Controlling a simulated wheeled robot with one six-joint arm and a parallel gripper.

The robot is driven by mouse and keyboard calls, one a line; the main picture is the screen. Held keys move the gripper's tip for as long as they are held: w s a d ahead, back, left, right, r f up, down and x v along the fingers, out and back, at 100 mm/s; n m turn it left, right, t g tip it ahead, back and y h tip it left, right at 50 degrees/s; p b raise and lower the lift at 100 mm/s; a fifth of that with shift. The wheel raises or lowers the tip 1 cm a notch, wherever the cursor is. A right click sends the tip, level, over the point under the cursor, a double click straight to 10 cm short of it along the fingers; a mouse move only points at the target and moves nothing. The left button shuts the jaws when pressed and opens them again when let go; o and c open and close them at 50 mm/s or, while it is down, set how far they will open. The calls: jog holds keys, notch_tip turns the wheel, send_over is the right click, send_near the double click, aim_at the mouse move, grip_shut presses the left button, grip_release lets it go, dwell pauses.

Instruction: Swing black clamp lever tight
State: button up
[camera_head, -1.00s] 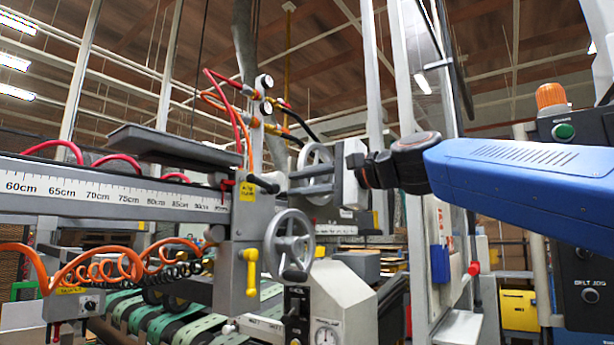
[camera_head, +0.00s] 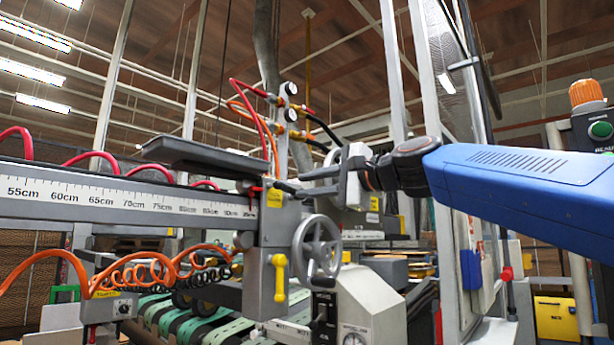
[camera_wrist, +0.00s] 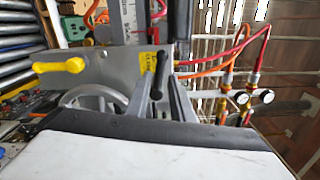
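The black clamp lever (camera_head: 284,187) sticks out to the right from the grey clamp block at the end of the ruler beam, beside a yellow label. In the wrist view the black lever (camera_wrist: 163,68) shows near the middle, next to the yellow label. My gripper (camera_head: 304,182) is to the right of the lever, its two grey fingers apart and pointing left at it. In the wrist view my gripper (camera_wrist: 162,84) has its fingers near the lever's two sides. Whether either finger touches the lever cannot be told.
Red and orange hoses with gauges (camera_head: 291,115) rise behind. The ruler beam (camera_head: 120,200) runs left. A grey upright frame stands behind my arm.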

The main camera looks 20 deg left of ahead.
aim_at(289, 188)
jog(key=shift+x, duration=2.85)
jog(key=w+d+r+m, duration=0.2)
jog(key=w+r+m, duration=0.25)
jog(key=m, duration=1.25)
jog(key=v, duration=0.8)
jog(key=shift+d+f+n, duration=0.15)
jog(key=shift+d+n, duration=0.15)
jog(key=shift+d, duration=0.15)
